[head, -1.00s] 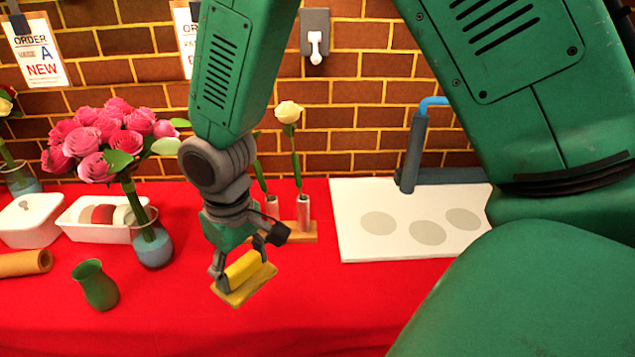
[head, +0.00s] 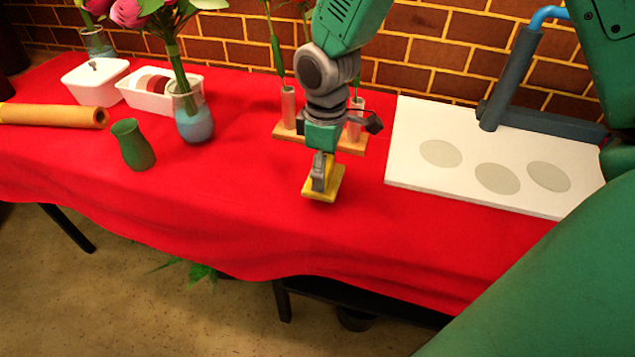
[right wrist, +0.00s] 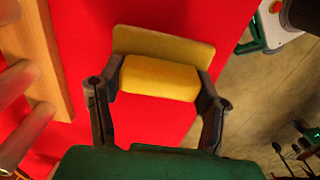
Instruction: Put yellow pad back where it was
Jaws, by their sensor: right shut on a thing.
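The yellow pad (head: 333,184) has a flat yellow-tan base and a raised yellow block on top. My right gripper (head: 322,180) is shut on that raised block, one finger on each side. In the right wrist view, the pad's yellow block (right wrist: 160,78) sits between the fingertips of my right gripper (right wrist: 158,85), with the flat base showing beyond it. The pad is over the red cloth, near the table's front edge; I cannot tell whether it touches the cloth. My left gripper is not in view.
A wooden stand (head: 352,146) with metal tubes is just behind my gripper. A white board (head: 450,185) with grey ovals lies to the right. Red cloth (head: 240,190) between is clear.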

